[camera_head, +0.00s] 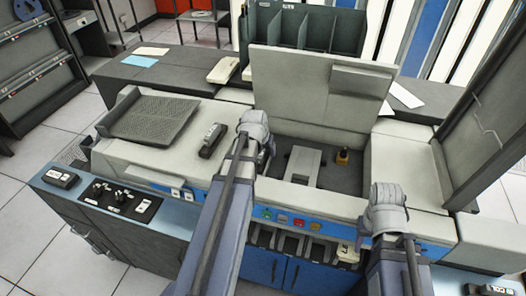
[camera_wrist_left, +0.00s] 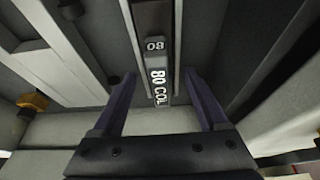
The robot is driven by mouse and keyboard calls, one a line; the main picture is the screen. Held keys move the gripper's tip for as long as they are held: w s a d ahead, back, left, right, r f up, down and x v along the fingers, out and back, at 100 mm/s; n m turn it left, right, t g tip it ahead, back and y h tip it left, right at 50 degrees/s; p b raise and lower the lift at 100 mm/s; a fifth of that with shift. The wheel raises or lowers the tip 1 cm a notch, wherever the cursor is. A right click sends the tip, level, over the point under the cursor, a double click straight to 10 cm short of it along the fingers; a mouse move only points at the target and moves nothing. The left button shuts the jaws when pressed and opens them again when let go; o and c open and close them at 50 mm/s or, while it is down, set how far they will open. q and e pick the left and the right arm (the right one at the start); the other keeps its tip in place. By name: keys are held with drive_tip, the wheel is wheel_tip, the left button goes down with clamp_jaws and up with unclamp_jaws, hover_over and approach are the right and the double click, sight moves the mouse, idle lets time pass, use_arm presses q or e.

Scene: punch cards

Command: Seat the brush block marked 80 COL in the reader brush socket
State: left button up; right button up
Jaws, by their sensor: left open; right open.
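The brush block marked 80 COL (camera_wrist_left: 159,88) shows in the left wrist view, dark with white lettering. It lies between the two fingers of my left gripper (camera_wrist_left: 160,76), with a gap on each side, so the gripper is open and not shut on it. In the head view my left gripper (camera_head: 264,168) points down at the left side of the open bay (camera_head: 318,180), and its arm hides what is under it. I cannot make out the reader brush socket for certain, nor whether the block sits in it. My right gripper (camera_head: 360,240) is open and empty near the front panel.

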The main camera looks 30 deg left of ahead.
use_arm(q)
drive_tip(key=p+v, duration=0.7)
drive_tip(key=v, duration=0.1)
idle(0.4)
drive_tip(key=shift+f, duration=0.1)
idle(0.4)
